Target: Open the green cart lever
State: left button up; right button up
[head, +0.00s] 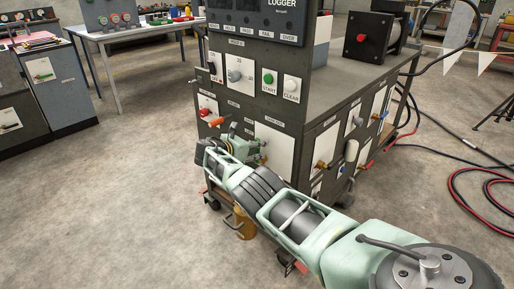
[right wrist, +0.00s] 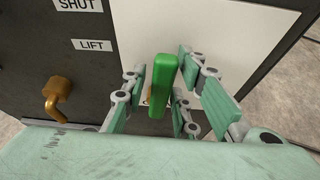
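The green lever (right wrist: 163,86) stands upright in the middle of the right wrist view, in front of a white plate on the dark cart (head: 285,134). My right gripper (right wrist: 160,80) is open, with its pale green fingers on either side of the lever. A gap shows between the lever and the fingers. In the head view the right gripper (head: 243,144) is low at the cart's front face, and I cannot make out the lever there. My left gripper is not in view.
A brass hook-shaped handle (right wrist: 57,96) sticks out left of the gripper, near the SHUT and LIFT labels. An orange handle (head: 217,121) juts from the cart above the gripper. Red and black cables (head: 470,185) lie at right. The floor at left is clear.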

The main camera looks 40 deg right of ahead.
jog(key=shift+o, duration=0.5)
jog(key=shift+s, duration=0.1)
jog(key=v, duration=1.2)
